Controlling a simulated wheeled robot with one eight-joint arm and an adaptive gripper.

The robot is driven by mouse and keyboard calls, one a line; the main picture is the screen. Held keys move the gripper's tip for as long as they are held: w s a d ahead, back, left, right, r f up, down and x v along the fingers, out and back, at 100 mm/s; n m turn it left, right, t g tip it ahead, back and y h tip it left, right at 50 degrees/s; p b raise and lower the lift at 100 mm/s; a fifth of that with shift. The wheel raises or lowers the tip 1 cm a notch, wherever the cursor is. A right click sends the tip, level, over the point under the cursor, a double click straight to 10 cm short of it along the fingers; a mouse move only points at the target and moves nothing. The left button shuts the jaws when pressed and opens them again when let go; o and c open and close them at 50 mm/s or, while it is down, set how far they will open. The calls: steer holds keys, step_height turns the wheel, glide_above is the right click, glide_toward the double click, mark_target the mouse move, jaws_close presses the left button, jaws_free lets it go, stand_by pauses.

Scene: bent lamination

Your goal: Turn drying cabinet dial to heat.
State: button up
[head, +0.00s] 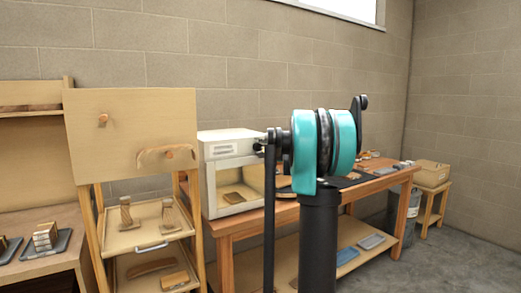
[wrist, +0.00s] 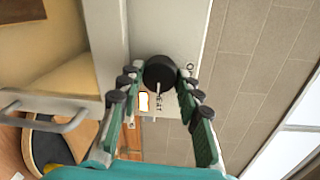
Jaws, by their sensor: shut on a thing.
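The drying cabinet (head: 222,146) is the white box with a glass front on the wooden bench. Its round black dial (wrist: 159,72) shows in the wrist view, on the pale control panel. A light pointer line on the dial points down in the picture, at the printed word HEAT. Another label, partly covered, lies right of the dial. My gripper (wrist: 158,74) has its green, black-tipped fingers on both sides of the dial and is shut on it. In the head view my gripper (head: 263,146) is small and dark at the cabinet's right edge, and my arm hides the dial.
A small lit indicator (wrist: 144,101) sits beside HEAT. The cabinet's door handle (wrist: 50,119) sticks out at left in the wrist view. A wooden rack with trays (head: 150,237) stands left of the cabinet. Tools and wood pieces lie along the bench (head: 385,183).

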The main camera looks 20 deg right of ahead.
stand_by(0.3)
steer(key=o, duration=1.2)
steer(key=shift+c, duration=0.2)
steer(key=v, duration=0.8)
steer(key=shift+f, duration=0.1)
